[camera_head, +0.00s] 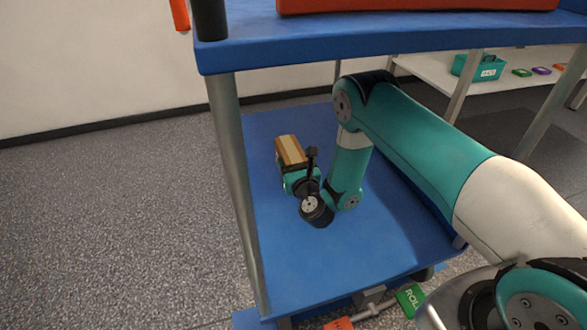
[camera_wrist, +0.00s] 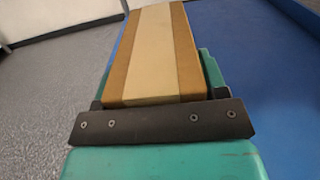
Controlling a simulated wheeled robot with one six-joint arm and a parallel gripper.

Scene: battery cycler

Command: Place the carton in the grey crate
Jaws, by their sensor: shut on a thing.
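The carton (camera_head: 291,149) is a brown box with a pale stripe along it. My gripper (camera_head: 289,166) is shut on it, over the lower blue shelf of a cart. In the wrist view the carton (camera_wrist: 152,52) reaches away from the dark plate of my gripper (camera_wrist: 155,100), with a teal part showing beside it. I cannot tell whether the carton touches the shelf. No grey crate shows in either view.
The lower blue shelf (camera_head: 350,255) is otherwise bare. The upper blue shelf (camera_head: 390,35) hangs above my arm and bears a red-orange container (camera_head: 415,5). A metal post (camera_head: 233,170) stands left of my gripper. A teal bin (camera_head: 480,68) sits on a white shelf at the back right.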

